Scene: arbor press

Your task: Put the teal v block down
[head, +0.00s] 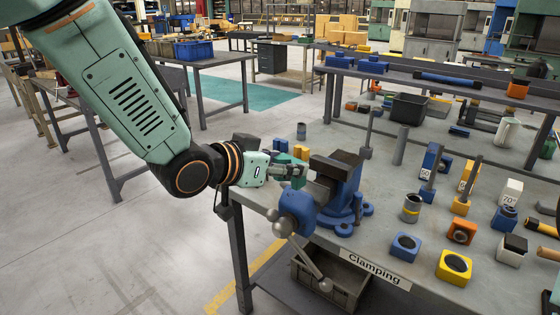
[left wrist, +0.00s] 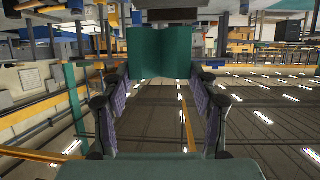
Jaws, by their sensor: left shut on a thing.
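My left gripper (head: 297,171) comes in from the left over the near left corner of the bench, beside the blue bench vise (head: 338,185). It is shut on the teal v block (left wrist: 160,50), which sits between the two fingertips in the left wrist view. In the head view only a little of the block shows, partly hidden by the fingers and close to the vise. I cannot tell from these frames whether the block touches the bench. My right gripper is not in view.
The bench carries a "Clamping" label (head: 375,270) on its front edge. To the right are a yellow ringed block (head: 454,267), a blue one (head: 405,247) and several upright posts. A dark bin (head: 408,108) stands farther back.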

